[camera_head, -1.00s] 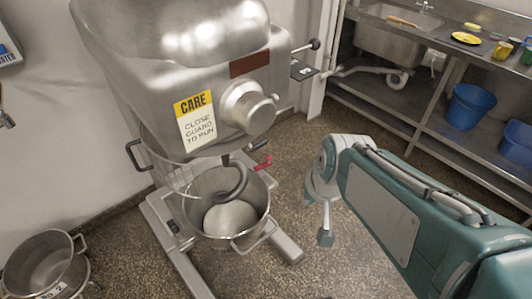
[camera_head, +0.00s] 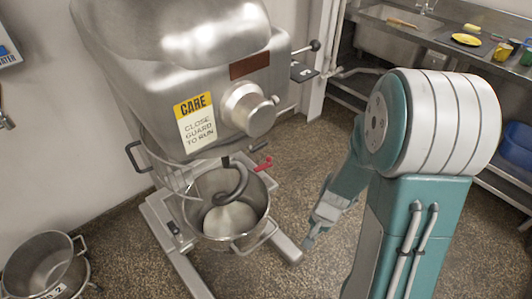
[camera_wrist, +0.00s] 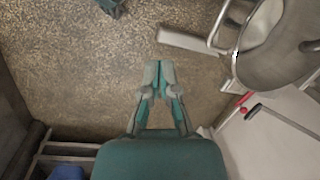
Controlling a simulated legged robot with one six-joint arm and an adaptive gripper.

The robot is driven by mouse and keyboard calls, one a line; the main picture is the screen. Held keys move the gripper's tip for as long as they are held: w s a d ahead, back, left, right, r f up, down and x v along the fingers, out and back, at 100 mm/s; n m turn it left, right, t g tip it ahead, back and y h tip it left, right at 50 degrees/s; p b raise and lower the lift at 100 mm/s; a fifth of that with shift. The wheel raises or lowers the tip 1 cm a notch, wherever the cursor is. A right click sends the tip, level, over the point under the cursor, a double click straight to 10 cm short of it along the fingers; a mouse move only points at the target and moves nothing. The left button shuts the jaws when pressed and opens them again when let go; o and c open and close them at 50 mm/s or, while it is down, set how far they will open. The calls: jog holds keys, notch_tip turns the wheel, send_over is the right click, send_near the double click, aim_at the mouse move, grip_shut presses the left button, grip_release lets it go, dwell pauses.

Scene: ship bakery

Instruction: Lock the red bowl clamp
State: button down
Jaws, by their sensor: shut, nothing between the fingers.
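The red bowl clamp (camera_head: 264,164) is a small red lever at the right rear side of the steel mixer bowl (camera_head: 261,206). In the wrist view, the red clamp (camera_wrist: 245,98) shows at the right, beside the bowl (camera_wrist: 262,81). Its exact angle is too small to tell. My gripper (camera_head: 308,243) hangs low over the floor to the right of the bowl, apart from the clamp. In the wrist view, my gripper (camera_wrist: 158,72) is shut and empty, with its fingertips together over bare floor and the clamp to their right.
The mixer head (camera_head: 190,70) overhangs the bowl, which holds pale dough (camera_head: 229,217). A mixer base leg (camera_head: 285,247) reaches close to my gripper. A loose steel bowl (camera_head: 42,262) stands at the lower left. The sink bench (camera_head: 440,45) is at the back right.

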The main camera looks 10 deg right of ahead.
jog(key=s+d+f+m+g, duration=0.1)
jog(key=s+f, duration=0.3)
jog(key=f, duration=0.6)
jog(key=shift+s+d+m+g, duration=0.15)
jog(key=shift+d+m+g, duration=0.15)
jog(key=shift+m, duration=0.6)
